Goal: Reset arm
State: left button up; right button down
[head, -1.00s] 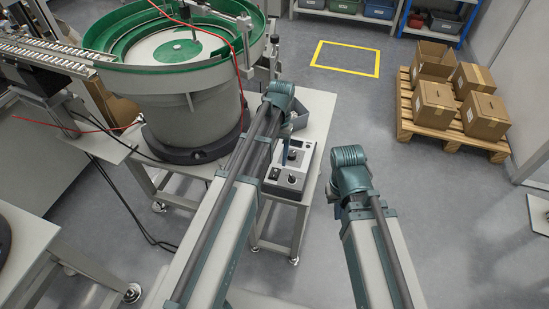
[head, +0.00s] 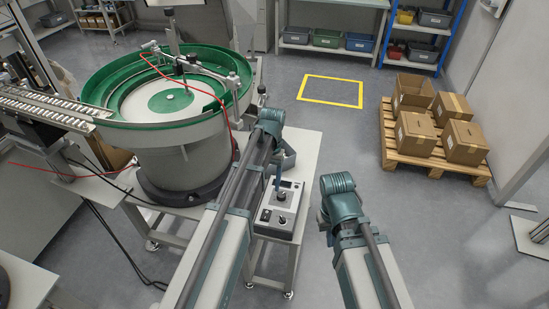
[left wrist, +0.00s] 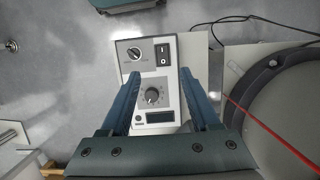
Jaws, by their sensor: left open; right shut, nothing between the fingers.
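My left gripper (left wrist: 162,95) is open and empty. In the left wrist view its two blue fingers stand on either side of a grey control box (left wrist: 152,58) with knobs, a black switch and a dark display. In the head view the same box (head: 264,228) sits on a small side table (head: 304,165), with a blue finger of my left gripper (head: 277,178) showing over it. I cannot tell whether the fingers touch the box. My right arm reaches out to the right of the table, over the floor. Its gripper is hidden below the wrist.
A green bowl feeder (head: 106,88) with a linear track (head: 50,108) stands left of the box. A red cable (head: 190,90) runs across the bowl. A pallet (head: 405,152) with cardboard boxes stands at the right. The floor around the yellow square (head: 331,104) is clear.

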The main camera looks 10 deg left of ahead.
pick_arm(q)
jog(key=s+d+m+t, duration=0.1)
jog(key=s+d, duration=0.4)
jog(key=s, duration=0.3)
jog(key=s+d+r+m+t+y+p, duration=0.1)
jog(key=s+d+m, duration=0.1)
jog(key=s+d, duration=0.3)
jog(key=s, duration=0.3)
jog(key=shift+s+t, duration=0.2)
jog(key=shift+t, duration=0.1)
